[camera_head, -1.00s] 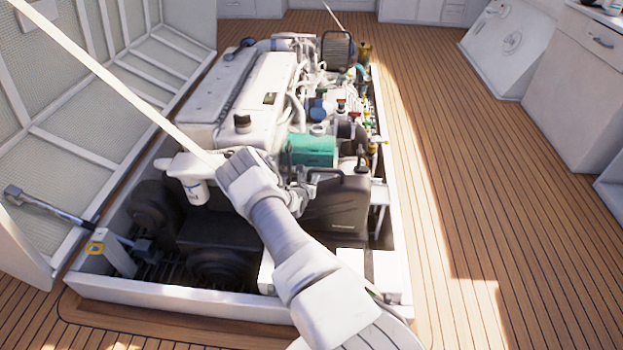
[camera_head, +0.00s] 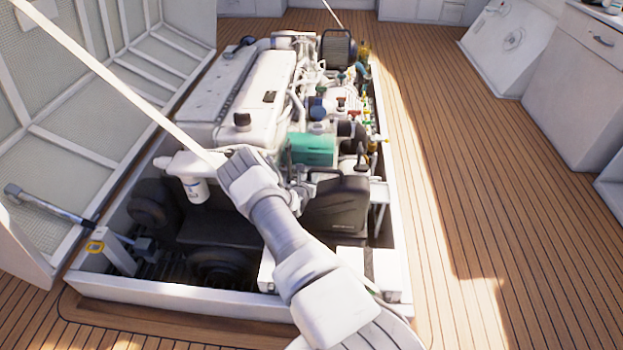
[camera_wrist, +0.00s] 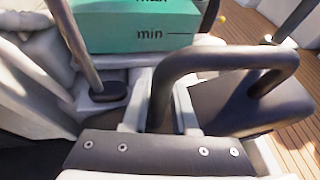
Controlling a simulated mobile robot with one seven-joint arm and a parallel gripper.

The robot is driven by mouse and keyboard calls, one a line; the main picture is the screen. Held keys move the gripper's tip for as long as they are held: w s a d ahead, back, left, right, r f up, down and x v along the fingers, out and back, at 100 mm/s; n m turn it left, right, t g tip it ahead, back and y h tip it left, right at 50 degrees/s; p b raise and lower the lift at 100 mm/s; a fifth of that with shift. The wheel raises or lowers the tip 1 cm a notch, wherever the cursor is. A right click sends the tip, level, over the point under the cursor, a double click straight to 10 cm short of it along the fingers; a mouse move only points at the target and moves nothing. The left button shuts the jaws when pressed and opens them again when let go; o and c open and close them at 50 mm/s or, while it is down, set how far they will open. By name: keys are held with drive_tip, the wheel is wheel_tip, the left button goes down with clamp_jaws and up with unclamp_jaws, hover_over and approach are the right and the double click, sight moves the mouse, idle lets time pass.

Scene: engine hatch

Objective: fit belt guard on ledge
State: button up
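The belt guard appears to be the dark panel (camera_head: 337,212) with a black looped handle, at the near right end of the engine. In the wrist view its handle (camera_wrist: 225,57) arches across the right half, and its dark body (camera_wrist: 225,108) lies below and to the right. My gripper (camera_wrist: 162,88) has one finger on each side of the handle's left leg, close against it, and looks shut on it. In the head view my arm hides the fingers. I cannot tell whether the guard's lower edge rests on anything. I cannot clearly single out the ledge.
A teal tank (camera_head: 312,149) marked min (camera_wrist: 135,28) stands just behind the guard. A metal rod (camera_wrist: 74,45) rises left of my fingers. The white hatch frame (camera_head: 180,304) surrounds the engine (camera_head: 252,85). The raised hatch lid (camera_head: 80,130) is at left; wooden deck (camera_head: 440,190) is clear at right.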

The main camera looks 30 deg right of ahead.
drive_tip(key=o, duration=0.4)
drive_tip(key=shift+s+a+f, duration=0.1)
drive_tip(key=shift+f, duration=0.1)
drive_tip(key=shift+r+p+v, duration=0.15)
drive_tip(key=shift+p+v, duration=1.6)
drive_tip(key=shift+v, duration=2.6)
drive_tip(key=shift+r+p+v, duration=0.2)
drive_tip(key=shift+p+v, duration=1.55)
drive_tip(key=shift+v, duration=2.6)
drive_tip(key=shift+r, duration=0.1)
